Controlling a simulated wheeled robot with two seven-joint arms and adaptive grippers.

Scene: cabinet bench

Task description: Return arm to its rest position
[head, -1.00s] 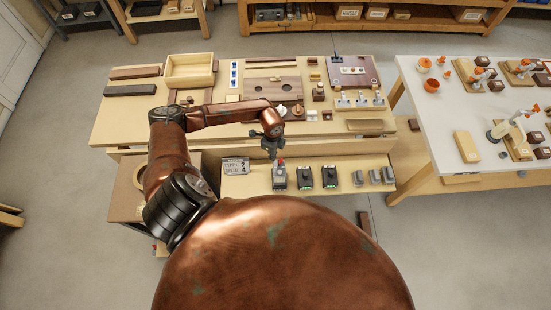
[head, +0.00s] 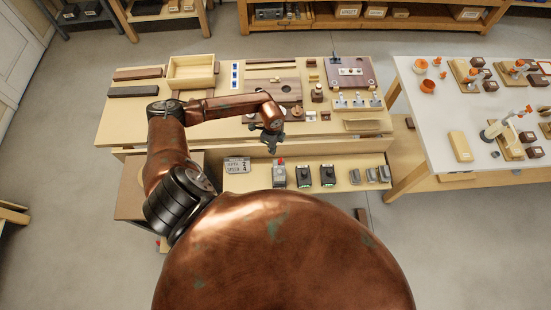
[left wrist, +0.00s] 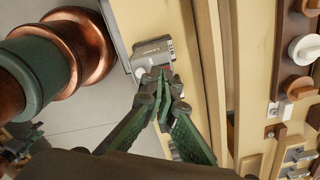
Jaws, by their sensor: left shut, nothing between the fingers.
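My left arm (head: 168,150) is copper-coloured and reaches over the bench from the left, bent at its elbow. Its left gripper (head: 273,150) hangs above the front shelf of the bench, just behind and above a grey box with a red top (head: 279,175). In the left wrist view its green fingers (left wrist: 163,82) are together and hold nothing. Behind the fingertips there is a grey box (left wrist: 152,52), with a bit of red by the tips; I cannot tell contact from this view.
Two dark boxes with green lights (head: 304,176) stand right of the red-topped box. The wooden bench (head: 130,121) holds a tray (head: 191,73) and boards. A white table (head: 436,112) stands right.

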